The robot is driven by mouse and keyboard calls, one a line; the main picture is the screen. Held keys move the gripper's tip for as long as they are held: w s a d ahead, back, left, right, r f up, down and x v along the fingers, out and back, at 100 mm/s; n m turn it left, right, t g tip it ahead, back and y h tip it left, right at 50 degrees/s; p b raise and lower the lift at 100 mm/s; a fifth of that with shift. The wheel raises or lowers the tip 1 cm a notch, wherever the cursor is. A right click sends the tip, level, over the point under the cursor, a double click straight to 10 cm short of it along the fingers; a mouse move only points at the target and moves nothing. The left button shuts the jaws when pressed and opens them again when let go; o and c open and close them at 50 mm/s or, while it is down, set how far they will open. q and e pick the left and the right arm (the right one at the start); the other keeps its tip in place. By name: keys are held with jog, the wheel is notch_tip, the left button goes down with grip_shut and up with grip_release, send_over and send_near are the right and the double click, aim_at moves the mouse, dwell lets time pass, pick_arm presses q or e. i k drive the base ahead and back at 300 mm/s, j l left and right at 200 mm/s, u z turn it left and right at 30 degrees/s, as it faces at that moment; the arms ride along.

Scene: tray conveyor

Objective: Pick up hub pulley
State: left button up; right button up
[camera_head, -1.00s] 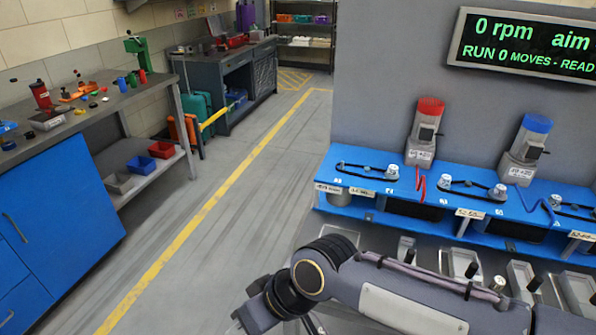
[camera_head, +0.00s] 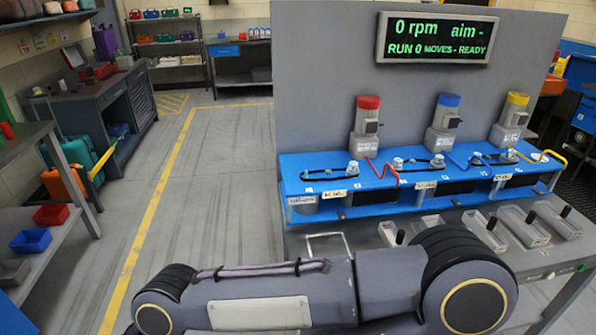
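Several small silver pulleys joined by black belts sit on the blue-topped bench (camera_head: 262,185). One silver pulley (camera_head: 353,170) is near the bench's left part, and another (camera_head: 398,164) is near its middle. I cannot tell which piece is the hub pulley. A grey arm of mine crosses the bottom of the view and hides part of the bench front. Neither of my grippers shows.
Motors with red (camera_head: 369,102), blue (camera_head: 449,100) and yellow (camera_head: 518,98) caps stand along the bench back. Grey trays with black handles, such as one tray (camera_head: 524,228), line the lower front ledge. The floor (camera_head: 215,170) to the left is clear.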

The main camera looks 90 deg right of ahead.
aim_at(353, 169)
jog(key=i+z, duration=1)
jog(key=z, duration=0.15)
jog(key=i+l+z, duration=0.2)
jog(key=z, duration=0.2)
jog(key=i+l+z, duration=0.2)
jog(key=z, duration=0.25)
jog(key=i+l+z, duration=0.2)
jog(key=z, duration=0.2)
jog(key=i+z, duration=0.6)
jog(key=z, duration=0.25)
jog(key=i+j+z, duration=0.15)
jog(key=z, duration=0.3)
jog(key=i+j+z, duration=0.1)
jog(key=i+z, duration=0.15)
jog(key=i, duration=0.25)
